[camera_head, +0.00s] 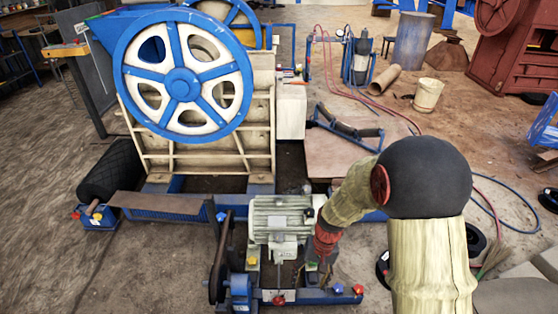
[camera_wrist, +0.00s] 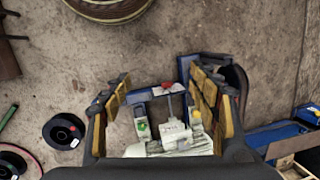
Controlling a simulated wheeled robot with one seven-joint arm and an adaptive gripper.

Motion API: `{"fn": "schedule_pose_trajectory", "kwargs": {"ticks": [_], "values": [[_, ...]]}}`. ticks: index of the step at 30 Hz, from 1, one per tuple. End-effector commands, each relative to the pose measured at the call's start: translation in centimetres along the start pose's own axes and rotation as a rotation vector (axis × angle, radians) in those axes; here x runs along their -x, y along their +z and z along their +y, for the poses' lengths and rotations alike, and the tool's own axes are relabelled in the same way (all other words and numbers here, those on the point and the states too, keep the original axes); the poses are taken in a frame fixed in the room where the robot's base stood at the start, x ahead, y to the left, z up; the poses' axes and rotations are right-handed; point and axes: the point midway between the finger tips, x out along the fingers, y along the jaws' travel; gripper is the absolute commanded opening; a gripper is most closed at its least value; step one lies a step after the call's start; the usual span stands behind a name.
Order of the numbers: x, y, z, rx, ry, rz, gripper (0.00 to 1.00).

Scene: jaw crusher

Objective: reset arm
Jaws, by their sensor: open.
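My gripper (camera_head: 318,268) is at the end of my arm, at the right side of the grey-green motor (camera_head: 283,220). In the wrist view my gripper (camera_wrist: 157,76) is open, with its yellow-padded fingers spread wide and nothing held between them. Beyond the fingers show part of the motor (camera_wrist: 174,134), a red knob (camera_wrist: 168,86), a green knob (camera_wrist: 141,126) and a yellow knob (camera_wrist: 196,117). The head view shows the gripper small and partly against the motor, so I cannot tell whether it touches anything.
The jaw crusher with its blue flywheel (camera_head: 182,86) stands behind the motor. The blue motor base (camera_head: 318,298) carries coloured knobs. A dark ring-shaped spool (camera_wrist: 62,132) lies on the floor. A white bucket (camera_head: 428,95), hoses and a red machine (camera_head: 505,60) stand farther back. Open floor lies at left.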

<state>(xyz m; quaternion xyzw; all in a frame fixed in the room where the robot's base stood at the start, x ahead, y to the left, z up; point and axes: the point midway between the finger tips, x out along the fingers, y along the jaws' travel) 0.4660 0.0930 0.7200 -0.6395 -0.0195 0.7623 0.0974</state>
Motion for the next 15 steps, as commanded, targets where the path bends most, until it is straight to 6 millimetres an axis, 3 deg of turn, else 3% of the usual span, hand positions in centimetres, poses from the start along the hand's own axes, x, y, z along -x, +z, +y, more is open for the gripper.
{"fn": "schedule_pose_trajectory", "kwargs": {"ticks": [1,6,15], "values": [[2.5,1.1,0.1,0.014,0.005,0.012,0.6],[8.8,5.1,1.2,0.056,0.037,0.044,0.6],[17.9,12.0,3.4,0.113,0.096,0.146,0.6]]}}
